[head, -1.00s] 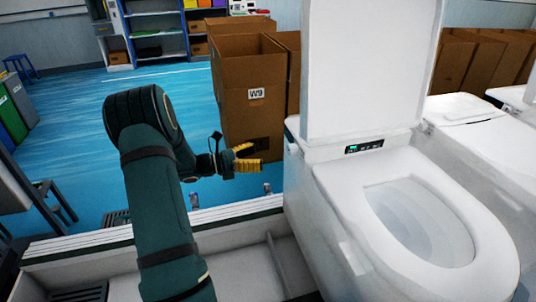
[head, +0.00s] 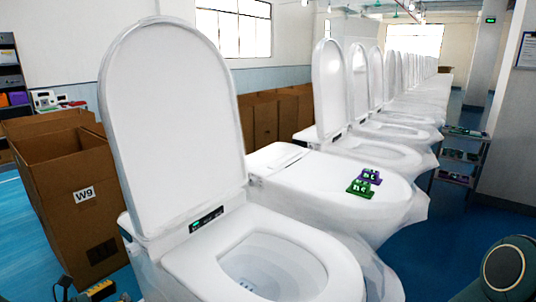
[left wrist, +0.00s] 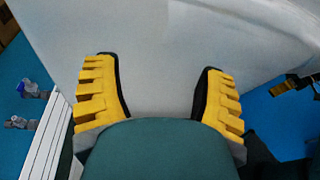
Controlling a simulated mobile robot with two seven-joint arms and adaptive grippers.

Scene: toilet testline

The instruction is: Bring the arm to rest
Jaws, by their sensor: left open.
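My left gripper (head: 98,291) shows its yellow fingers at the bottom left of the head view, beside the nearest toilet (head: 185,262). In the left wrist view the left gripper (left wrist: 160,85) is open with its two yellow fingers wide apart and nothing between them. A white surface fills the background behind the fingers. Part of my other arm (head: 505,270) shows at the lower right of the head view, its gripper outside that view. A small dark and yellow part, apparently my right gripper (left wrist: 297,84), shows at the right edge of the left wrist view; its jaws are unclear.
The nearest toilet has its lid raised. Behind it a closed toilet carries a green and a purple item (head: 360,188). More toilets run back in a row. A cardboard box marked W9 (head: 70,200) stands at left. A shelf cart (head: 458,160) stands at right.

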